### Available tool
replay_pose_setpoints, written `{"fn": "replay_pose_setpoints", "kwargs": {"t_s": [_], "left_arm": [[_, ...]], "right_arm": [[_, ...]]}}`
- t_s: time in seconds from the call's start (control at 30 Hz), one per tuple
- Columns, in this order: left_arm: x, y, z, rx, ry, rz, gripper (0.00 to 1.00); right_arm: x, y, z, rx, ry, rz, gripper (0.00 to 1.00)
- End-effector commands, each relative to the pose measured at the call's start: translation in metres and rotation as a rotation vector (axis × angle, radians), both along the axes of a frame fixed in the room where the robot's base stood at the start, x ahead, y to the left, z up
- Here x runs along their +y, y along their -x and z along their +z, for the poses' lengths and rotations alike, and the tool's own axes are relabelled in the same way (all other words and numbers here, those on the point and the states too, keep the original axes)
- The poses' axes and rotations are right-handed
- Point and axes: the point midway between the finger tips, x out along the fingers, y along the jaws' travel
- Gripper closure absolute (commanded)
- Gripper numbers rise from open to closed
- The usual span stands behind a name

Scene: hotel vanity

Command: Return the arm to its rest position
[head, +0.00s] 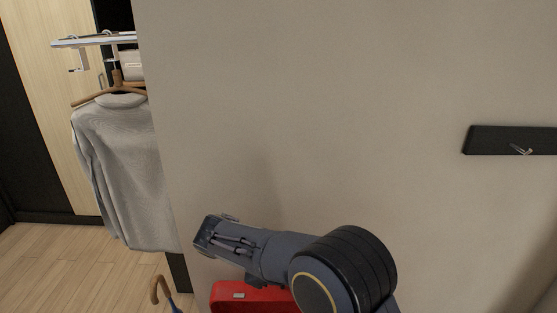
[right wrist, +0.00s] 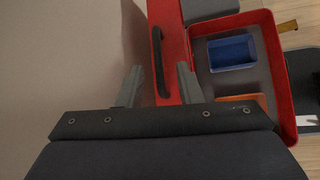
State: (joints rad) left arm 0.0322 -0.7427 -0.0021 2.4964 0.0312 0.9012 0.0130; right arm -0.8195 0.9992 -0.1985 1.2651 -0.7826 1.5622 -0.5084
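My right arm comes in from the bottom right of the head view. Its gripper (head: 215,235) is in front of the beige wall and above a red box (head: 255,296). In the right wrist view, the two fingers of the right gripper (right wrist: 158,82) stand apart with nothing gripped. A black handle (right wrist: 157,62) on a red panel of the box appears between and beyond the fingers; I cannot tell how far away it is. My left gripper is in neither view.
The open red box holds a blue tray (right wrist: 232,52) and an orange thing (right wrist: 243,101). A grey sweater (head: 125,170) hangs on a rail at the left. An umbrella handle (head: 157,289) shows below it. A dark wall hook (head: 510,141) is at the right. The upper wall is clear.

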Motion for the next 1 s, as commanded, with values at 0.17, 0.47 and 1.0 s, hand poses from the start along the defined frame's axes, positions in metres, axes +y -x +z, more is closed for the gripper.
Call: {"fn": "replay_pose_setpoints", "kwargs": {"t_s": [0.17,0.47,1.0], "left_arm": [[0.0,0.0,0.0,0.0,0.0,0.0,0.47],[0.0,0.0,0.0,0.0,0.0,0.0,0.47],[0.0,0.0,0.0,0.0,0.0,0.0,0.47]], "right_arm": [[-0.065,0.018,0.025,-0.007,-0.231,-0.191,0.68],[-0.163,0.105,0.057,-0.117,-0.733,-0.64,0.68],[-0.191,0.253,0.054,-0.528,-1.351,-1.324,0.68]]}}
